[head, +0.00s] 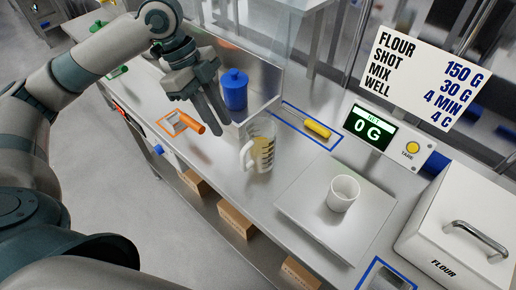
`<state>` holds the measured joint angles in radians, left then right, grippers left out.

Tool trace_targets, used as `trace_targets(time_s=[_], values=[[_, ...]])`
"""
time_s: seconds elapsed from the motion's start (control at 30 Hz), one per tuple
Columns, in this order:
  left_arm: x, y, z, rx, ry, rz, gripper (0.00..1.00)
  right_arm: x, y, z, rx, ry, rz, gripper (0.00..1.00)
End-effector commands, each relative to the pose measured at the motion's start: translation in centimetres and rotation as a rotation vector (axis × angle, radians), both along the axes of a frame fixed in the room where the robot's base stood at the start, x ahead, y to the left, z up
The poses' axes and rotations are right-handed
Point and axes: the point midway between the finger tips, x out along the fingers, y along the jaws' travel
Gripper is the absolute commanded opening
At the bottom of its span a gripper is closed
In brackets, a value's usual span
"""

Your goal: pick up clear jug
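The clear jug (258,151) stands upright on the steel counter near the middle of the head view. It has dark markings, a handle on its left side and some yellowish liquid inside. My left gripper (219,122) is above the counter, up and left of the jug and apart from it. Its fingers point down and to the right; they look parted, with nothing seen between them. My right gripper is not in view.
A blue container (234,90) stands behind the jug. An orange-handled scraper (187,123) lies left, a yellow-handled tool (317,129) behind right. A white cup (342,193) stands on the scale plate (300,209). The flour bin (462,215) is at the right.

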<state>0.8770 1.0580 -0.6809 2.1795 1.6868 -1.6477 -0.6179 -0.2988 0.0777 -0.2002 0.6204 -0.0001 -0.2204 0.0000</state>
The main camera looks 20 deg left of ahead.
Motion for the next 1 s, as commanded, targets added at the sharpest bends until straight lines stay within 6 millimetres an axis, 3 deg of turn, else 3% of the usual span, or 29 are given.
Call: trace_targets(time_s=[0.4, 1.0], values=[[-0.2, -2.6, -6.1, -0.001, 0.002, -0.002, 0.21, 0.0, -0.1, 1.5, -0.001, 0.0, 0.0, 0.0], [-0.2, -3.1, -7.5, 0.0, 0.001, -0.001, 0.21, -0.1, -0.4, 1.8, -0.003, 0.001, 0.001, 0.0]])
